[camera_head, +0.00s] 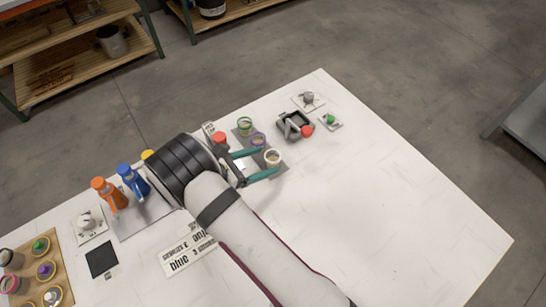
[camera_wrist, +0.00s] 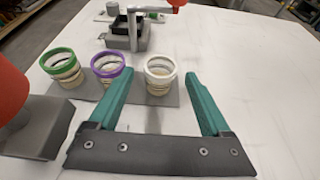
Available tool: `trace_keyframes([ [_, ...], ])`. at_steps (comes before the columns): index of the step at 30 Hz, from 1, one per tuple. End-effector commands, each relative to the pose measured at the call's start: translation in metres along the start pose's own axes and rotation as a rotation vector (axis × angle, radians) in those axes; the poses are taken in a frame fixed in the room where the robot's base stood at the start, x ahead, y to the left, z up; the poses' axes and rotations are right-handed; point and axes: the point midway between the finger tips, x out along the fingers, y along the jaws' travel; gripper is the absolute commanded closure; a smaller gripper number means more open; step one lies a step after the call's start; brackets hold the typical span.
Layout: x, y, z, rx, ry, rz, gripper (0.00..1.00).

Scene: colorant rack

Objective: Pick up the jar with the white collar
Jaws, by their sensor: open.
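The jar with the white collar (camera_wrist: 161,75) stands on a grey mat, at the right end of a row of three jars in the wrist view. In the head view it (camera_head: 272,157) is nearest the fingertips. The purple-collared jar (camera_wrist: 109,68) and the green-collared jar (camera_wrist: 61,66) stand to its left. My gripper (camera_wrist: 160,90) is open with green fingers. In the wrist view the white-collared jar shows between and just beyond the fingertips. I cannot tell whether a finger touches it. The left finger is close to the purple-collared jar's side.
A red-capped bottle (camera_wrist: 14,90) is close at the left. A grey device with a red knob (camera_head: 296,125) stands behind the jars. Orange (camera_head: 109,193) and blue bottles (camera_head: 133,179) stand left of my arm. The table's right side (camera_head: 410,200) is clear.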

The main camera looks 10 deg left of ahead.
Motion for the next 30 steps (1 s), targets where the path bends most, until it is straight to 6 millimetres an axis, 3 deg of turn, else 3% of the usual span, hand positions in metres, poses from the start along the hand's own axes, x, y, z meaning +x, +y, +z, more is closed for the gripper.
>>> trace_keyframes([
  [10,0.064,-0.001,0.002,0.004,0.001,-0.004,0.18],
  [18,0.070,-0.001,0.002,0.004,0.002,-0.001,0.18],
  [30,0.069,-0.001,0.002,0.004,0.002,-0.002,0.90],
])
